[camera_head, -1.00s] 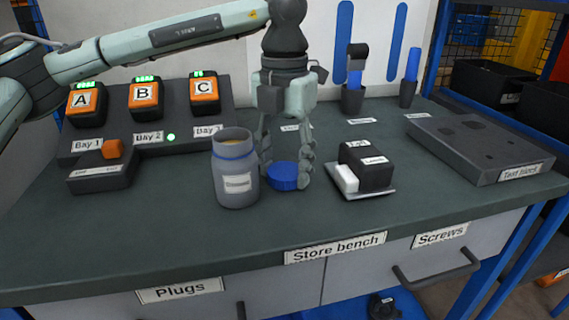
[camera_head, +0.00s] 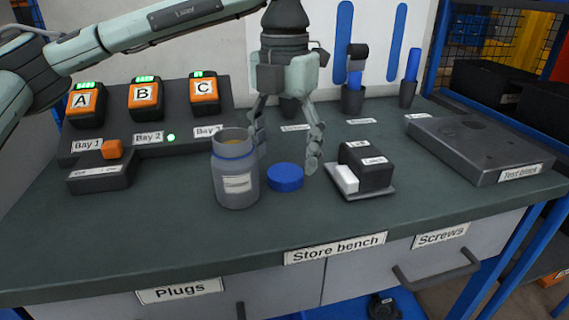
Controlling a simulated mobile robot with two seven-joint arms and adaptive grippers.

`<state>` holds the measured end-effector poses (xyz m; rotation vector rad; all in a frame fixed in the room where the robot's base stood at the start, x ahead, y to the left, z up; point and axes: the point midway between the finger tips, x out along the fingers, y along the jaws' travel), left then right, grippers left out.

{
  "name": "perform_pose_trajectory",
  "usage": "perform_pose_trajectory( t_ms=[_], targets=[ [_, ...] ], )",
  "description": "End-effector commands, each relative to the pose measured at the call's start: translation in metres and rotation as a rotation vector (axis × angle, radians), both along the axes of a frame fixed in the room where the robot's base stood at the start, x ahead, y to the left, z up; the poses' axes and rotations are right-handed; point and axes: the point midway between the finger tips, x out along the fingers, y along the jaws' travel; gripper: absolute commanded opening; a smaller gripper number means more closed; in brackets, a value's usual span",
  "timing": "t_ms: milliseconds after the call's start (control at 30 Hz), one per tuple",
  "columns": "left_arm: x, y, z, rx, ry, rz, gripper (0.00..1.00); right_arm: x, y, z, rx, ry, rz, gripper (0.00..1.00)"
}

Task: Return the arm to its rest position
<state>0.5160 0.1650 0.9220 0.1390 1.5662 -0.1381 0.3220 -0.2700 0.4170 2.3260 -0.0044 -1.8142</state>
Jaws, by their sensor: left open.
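My left gripper (camera_head: 286,158) is open and empty above the bench. Its arm comes in from the left, and its fingers point down, spread apart. A blue lid (camera_head: 286,177) lies on the bench just below and between the fingertips, apart from them as far as I can see. A grey jar (camera_head: 235,170) with a blue band stands upright and open-topped to the left of the lid, with tan contents showing inside. My right gripper is not in view.
The charger with batteries A, B and C (camera_head: 145,98) stands at the back left. A labelled black block on a tray (camera_head: 366,168) sits right of the lid. A test block (camera_head: 480,147) lies far right. The bench (camera_head: 200,250) front is clear.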

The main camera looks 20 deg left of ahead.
Motion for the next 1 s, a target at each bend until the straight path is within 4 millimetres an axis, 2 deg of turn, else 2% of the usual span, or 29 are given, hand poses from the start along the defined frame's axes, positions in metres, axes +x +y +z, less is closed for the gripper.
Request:
perform_pose_trajectory(
  t_ms=[33, 200, 400, 633, 1000],
  targets=[
    [0.001, -0.001, 0.013, -0.002, -0.005, 0.000, 0.71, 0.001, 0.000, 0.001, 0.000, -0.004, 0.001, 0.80],
    [0.001, -0.001, 0.051, -0.002, -0.004, 0.000, 0.71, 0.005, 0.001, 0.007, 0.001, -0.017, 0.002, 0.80],
    [0.000, -0.001, 0.082, -0.001, -0.001, 0.000, 0.71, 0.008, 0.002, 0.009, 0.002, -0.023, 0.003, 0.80],
    [0.000, 0.000, 0.093, 0.000, 0.000, 0.000, 0.71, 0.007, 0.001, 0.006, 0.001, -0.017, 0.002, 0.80],
    [0.000, 0.000, 0.087, 0.000, 0.001, 0.000, 0.71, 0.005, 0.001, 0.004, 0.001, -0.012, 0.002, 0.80]
  ],
)
